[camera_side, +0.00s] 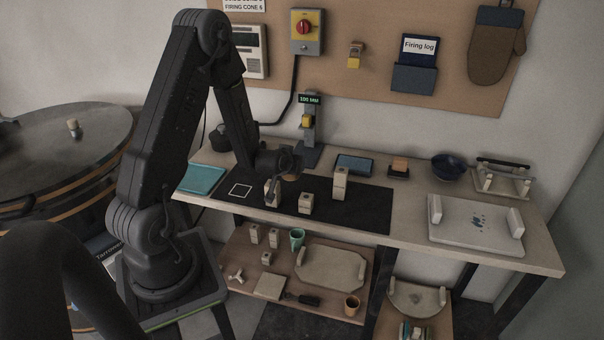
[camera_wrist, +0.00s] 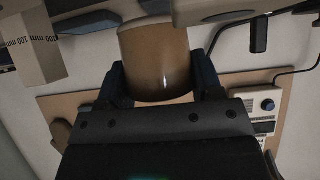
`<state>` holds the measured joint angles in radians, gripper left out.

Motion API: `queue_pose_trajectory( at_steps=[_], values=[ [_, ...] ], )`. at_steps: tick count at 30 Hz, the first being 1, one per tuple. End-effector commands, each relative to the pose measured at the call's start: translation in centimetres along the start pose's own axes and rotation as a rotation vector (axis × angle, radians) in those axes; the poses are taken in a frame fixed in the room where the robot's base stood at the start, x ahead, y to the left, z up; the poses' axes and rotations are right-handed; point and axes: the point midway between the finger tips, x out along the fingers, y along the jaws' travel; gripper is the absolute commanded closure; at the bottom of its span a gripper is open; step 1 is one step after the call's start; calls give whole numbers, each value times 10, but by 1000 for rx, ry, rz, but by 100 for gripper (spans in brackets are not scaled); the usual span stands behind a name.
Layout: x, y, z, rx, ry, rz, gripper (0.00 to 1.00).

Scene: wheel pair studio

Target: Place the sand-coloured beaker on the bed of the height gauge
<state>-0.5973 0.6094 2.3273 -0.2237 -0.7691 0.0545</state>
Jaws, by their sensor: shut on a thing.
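The sand-coloured beaker (camera_wrist: 155,62) is between the two dark fingers of my gripper (camera_wrist: 160,85) in the wrist view, held at its sides. The height gauge (camera_side: 309,132) stands behind my gripper, at the back of the bench, with a lit green display.
On the black mat (camera_side: 370,215), right of my gripper, stand a short block (camera_side: 306,203) and a taller block (camera_side: 340,183). A white square outline (camera_side: 240,190) lies left.

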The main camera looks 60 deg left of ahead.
Motion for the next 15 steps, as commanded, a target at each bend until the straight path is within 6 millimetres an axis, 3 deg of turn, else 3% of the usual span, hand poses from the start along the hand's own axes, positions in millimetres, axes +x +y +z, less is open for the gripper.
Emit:
queue_pose_trajectory(
  at_steps=[1, 6, 15],
  values=[
    [-6, -14, -6, -5, 6, -6, 71],
    [-24, -45, -18, -4, 6, -5, 71],
    [-38, -75, -30, 0, 3, -2, 71]
  ],
)
